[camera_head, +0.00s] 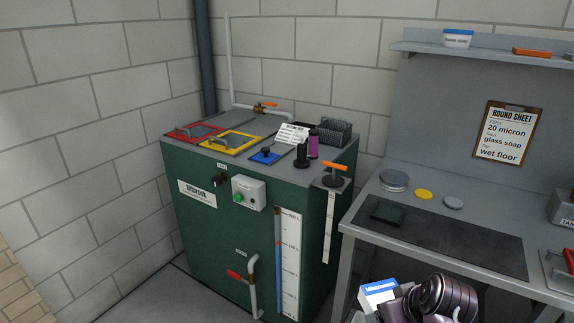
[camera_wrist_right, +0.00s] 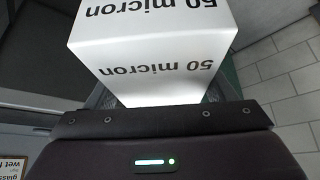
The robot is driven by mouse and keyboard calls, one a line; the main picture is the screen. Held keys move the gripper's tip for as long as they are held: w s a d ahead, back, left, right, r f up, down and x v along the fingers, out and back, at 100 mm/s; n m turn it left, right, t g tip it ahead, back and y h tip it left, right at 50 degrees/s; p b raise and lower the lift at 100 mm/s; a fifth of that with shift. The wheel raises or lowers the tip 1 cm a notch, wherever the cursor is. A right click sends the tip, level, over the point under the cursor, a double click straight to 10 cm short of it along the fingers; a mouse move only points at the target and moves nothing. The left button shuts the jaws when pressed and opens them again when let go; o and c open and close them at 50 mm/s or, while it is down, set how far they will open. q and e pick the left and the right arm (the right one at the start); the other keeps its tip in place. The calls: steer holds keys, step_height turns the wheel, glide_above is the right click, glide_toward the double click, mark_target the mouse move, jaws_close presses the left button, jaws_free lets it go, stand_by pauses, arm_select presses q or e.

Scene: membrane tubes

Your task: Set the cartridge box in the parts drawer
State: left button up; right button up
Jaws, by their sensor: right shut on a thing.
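A white cartridge box (camera_head: 378,291) with a blue printed band shows at the bottom of the head view, in front of the bench. In the right wrist view the white box (camera_wrist_right: 150,62) fills the top middle, with "50 micron" printed on two faces, upside down in that view. My right gripper (camera_head: 398,308) is shut on it; the dark fingers lie on both sides of the box in the wrist view. The box is held in front of the bench edge, tilted in the head view. My left gripper is not in view. I cannot make out a parts drawer.
The grey bench (camera_head: 365,212) has a dark mat (camera_head: 450,240) with a small dark block (camera_head: 387,213), plus several round discs behind it. A green cabinet (camera_head: 215,235) with valves and bottles on top stands left.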

steer(key=s+a+r+n+p, duration=0.1)
steer(key=r, duration=0.2)
steer(key=s+r+n+y, duration=0.1)
steer(key=s+r, duration=0.1)
steer(key=r, duration=0.1)
steer(key=s+a+r+n+p, duration=0.1)
steer(key=s+r, duration=0.1)
steer(key=r, duration=0.1)
steer(key=shift+s+a+r+g+p, duration=0.2)
steer(key=shift+a+r+g+p, duration=0.1)
steer(key=shift+r, duration=0.1)
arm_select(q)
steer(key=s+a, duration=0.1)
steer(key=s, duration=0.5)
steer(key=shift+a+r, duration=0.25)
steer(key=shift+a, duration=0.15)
arm_select(e)
steer(key=shift+s+r, duration=0.1)
steer(key=shift+r, duration=0.1)
